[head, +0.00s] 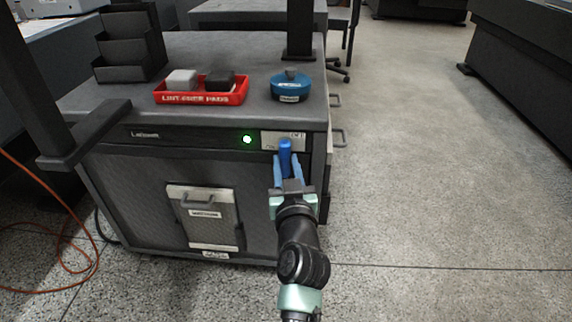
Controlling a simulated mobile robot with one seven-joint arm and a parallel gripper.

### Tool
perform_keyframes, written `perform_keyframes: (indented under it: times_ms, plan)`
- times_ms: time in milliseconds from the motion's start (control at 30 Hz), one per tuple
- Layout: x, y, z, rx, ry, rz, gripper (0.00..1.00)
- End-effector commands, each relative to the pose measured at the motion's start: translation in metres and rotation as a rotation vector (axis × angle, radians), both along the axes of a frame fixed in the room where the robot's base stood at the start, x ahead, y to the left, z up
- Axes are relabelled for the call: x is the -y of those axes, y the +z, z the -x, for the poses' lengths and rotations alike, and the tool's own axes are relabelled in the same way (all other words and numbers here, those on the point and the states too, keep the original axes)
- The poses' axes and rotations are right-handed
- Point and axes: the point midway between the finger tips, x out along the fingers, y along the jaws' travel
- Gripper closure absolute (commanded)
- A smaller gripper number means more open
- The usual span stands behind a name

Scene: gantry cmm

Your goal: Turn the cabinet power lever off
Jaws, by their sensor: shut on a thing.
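The cabinet (155,185) stands left of centre in the head view, with a dark front panel. The power lever (285,146) is a blue handle at the panel's right end, pointing about upright. Behind it is a light label plate (270,136), partly hidden by the lever. A round green light (247,140) glows just left of the plate. My gripper (286,166) is in front of the panel, with its blue fingers on either side of the lever's lower part, shut on it. The lever's base is hidden by the fingers.
On the cabinet top are a red tray (203,100) with a light and a dark pad, a blue round container (291,88) and a black stepped organizer (128,55). An orange cable (62,207) lies on the floor at left. The floor at right (440,190) is clear.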

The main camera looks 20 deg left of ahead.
Motion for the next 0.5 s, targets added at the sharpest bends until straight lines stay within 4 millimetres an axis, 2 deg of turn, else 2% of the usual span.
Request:
perform_keyframes:
  times_ms: [267, 500]
  plan:
    - [0.0004, -0.0007, 0.0001, 0.001, 0.0, 0.009, 1.0]
    - [0.0021, -0.0001, -0.0003, 0.025, -0.001, 0.093, 1.0]
